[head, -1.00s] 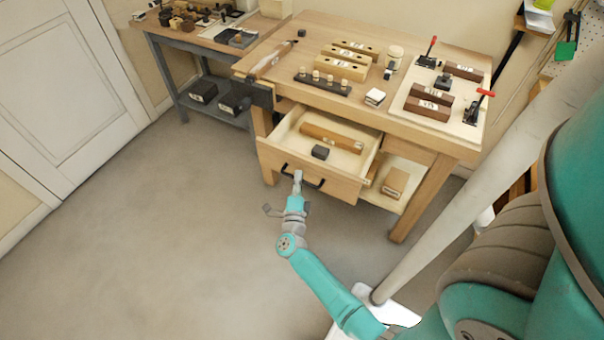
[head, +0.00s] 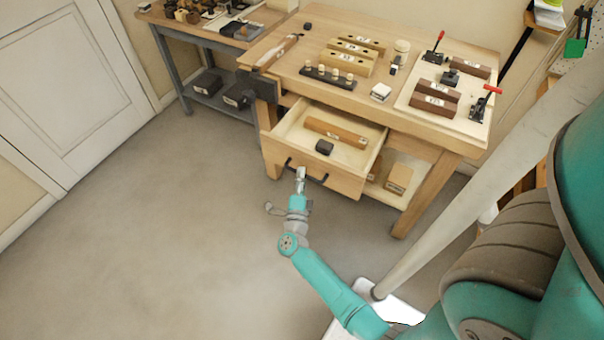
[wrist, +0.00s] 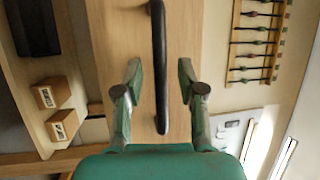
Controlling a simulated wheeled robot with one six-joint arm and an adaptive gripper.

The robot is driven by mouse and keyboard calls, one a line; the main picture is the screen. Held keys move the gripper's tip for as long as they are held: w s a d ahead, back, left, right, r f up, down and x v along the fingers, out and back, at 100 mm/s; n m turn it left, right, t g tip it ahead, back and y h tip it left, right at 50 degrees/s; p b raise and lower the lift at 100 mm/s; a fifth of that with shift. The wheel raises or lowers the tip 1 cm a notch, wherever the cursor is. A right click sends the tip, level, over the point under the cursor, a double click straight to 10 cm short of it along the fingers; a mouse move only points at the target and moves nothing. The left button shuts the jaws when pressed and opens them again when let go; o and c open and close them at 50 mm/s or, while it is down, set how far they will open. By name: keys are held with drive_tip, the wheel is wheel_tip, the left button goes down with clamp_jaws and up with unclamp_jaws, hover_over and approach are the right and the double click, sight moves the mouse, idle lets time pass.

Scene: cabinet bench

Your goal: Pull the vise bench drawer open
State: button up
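The vise bench drawer (head: 330,181) stands pulled out from under the bench top, with its inside in view. Its dark bar handle (head: 318,181) is on the front face, partly hidden by my gripper in the head view. My gripper (head: 300,172) is at the handle's middle. In the wrist view the handle (wrist: 160,95) runs upright in the picture between the two fingers (wrist: 159,68). The fingers are spread, with a gap to the bar on both sides. A wooden bar (head: 336,132) and a small dark block (head: 324,147) lie in the drawer.
The vise (head: 262,87) is at the bench's left corner. Blocks and red-handled clamps (head: 486,103) stand on the bench top (head: 385,112). Boxes (head: 398,180) sit on a shelf right of the drawer. A grey side table (head: 178,75) is at the left. The floor in front is clear.

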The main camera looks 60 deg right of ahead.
drive_tip(key=v, duration=1)
drive_tip(key=shift+s+a, duration=0.2)
drive_tip(key=s+a+r+n+t+y, duration=0.3)
drive_tip(key=s+a+r+n+y, duration=0.6)
drive_tip(key=s+n, duration=0.3)
drive_tip(key=s+a+r+n+t+y, duration=0.2)
drive_tip(key=s+a+r+n+y, duration=0.6)
drive_tip(key=n, duration=0.9)
drive_tip(key=s+a+r, duration=0.2)
drive_tip(key=s+a, duration=0.2)
drive_tip(key=shift+s+r+n+t+y, duration=0.2)
drive_tip(key=shift+r+n+t+y, duration=0.1)
drive_tip(key=shift+n+t+y, duration=0.1)
